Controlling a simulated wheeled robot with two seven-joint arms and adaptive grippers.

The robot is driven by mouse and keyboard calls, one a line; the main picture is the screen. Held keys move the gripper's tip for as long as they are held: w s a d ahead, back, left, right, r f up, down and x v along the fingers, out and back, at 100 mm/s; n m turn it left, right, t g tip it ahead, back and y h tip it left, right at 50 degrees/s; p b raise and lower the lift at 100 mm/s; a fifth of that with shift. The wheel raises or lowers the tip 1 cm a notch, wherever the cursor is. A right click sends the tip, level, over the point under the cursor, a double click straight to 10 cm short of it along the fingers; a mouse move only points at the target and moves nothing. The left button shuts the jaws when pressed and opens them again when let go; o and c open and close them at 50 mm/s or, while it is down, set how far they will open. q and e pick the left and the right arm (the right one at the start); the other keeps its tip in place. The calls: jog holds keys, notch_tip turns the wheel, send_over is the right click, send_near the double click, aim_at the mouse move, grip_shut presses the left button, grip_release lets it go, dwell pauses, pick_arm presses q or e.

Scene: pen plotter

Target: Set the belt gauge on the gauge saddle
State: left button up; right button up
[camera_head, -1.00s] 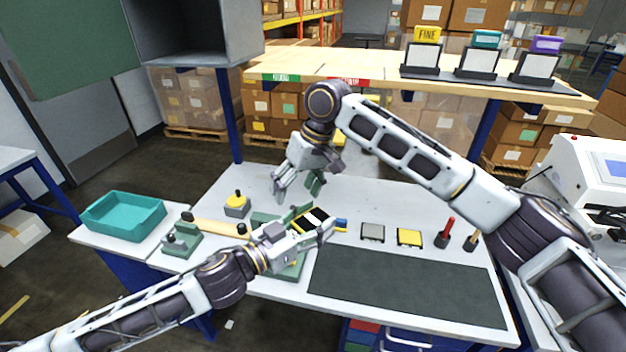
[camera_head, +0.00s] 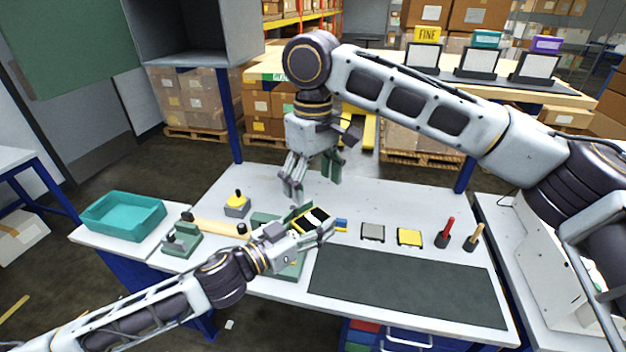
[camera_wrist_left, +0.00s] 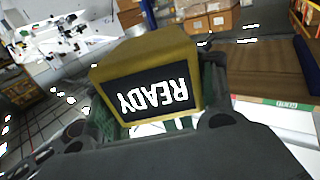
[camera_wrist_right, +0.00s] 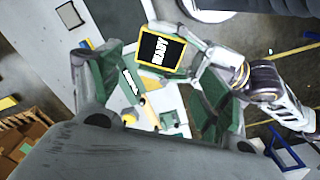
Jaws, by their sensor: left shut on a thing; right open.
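My left gripper (camera_head: 308,228) is shut on a yellow-framed black block (camera_head: 314,217) and holds it over the middle of the bench. In the left wrist view the block (camera_wrist_left: 150,84) shows the word READY, upside down. My right gripper (camera_head: 312,182) is open and empty, above and behind the block; the block also shows beyond its fingers in the right wrist view (camera_wrist_right: 162,50). A green fixture (camera_head: 291,270) stands partly hidden behind my left gripper. A grey block with a yellow knob (camera_head: 237,205) stands farther left. I cannot tell which thing is the belt gauge or the saddle.
A teal tray (camera_head: 123,218) and a small green fixture (camera_head: 181,241) stand at the left. A grey pad (camera_head: 372,232), a yellow pad (camera_head: 409,237) and two upright tools (camera_head: 446,235) stand at the right. The dark mat (camera_head: 408,286) is clear.

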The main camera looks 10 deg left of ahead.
aim_at(313, 219)
jog(key=shift+f, duration=0.1)
dwell(0.3)
jog(key=shift+f, duration=5.9)
jog(key=c, duration=0.7)
pick_arm(q)
jog(key=o, duration=1.2)
pick_arm(e)
jog(key=shift+c, duration=0.3)
